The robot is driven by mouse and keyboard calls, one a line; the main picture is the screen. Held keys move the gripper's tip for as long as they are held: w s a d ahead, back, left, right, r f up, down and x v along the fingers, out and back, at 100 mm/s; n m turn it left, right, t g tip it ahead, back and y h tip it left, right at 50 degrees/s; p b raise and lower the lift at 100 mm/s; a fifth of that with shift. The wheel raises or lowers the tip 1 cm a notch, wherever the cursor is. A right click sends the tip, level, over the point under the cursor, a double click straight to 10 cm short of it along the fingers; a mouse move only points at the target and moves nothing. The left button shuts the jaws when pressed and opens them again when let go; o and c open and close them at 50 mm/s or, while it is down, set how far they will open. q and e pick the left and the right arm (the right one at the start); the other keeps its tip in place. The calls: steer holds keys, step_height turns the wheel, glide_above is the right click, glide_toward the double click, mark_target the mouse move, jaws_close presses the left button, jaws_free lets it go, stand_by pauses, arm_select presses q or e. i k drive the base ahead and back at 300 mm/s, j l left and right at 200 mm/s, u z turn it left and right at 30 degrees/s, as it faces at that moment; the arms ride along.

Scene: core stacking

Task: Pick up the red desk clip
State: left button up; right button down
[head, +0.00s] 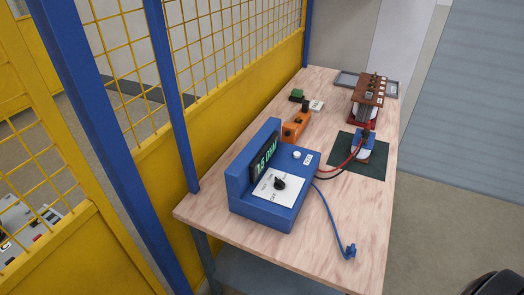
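A red lead (347,161) and a black lead run from the blue meter (268,205) to a small blue-and-white block (361,147) on a dark green mat (345,171). A small dark clip-like part (366,132) stands on top of that block. Red also shows at the base (362,117) of the brown stacked core behind the mat. I cannot tell for certain which red piece is the desk clip; it is too small here. Neither gripper's fingers show in the head view.
The wooden table (352,210) also holds an orange device (295,127), small green and white pieces, and a grey tray (346,80) at the back. A blue lead ends in a blue clip (350,251) at the front right. A yellow mesh fence (235,95) borders the left.

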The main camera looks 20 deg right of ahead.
mark_target(368, 127)
steer(key=k+l, duration=0.3)
steer(key=l, duration=0.15)
steer(key=k+l+z, duration=0.1)
steer(key=k+l, duration=0.45)
steer(key=l, duration=0.3)
steer(key=z, duration=0.05)
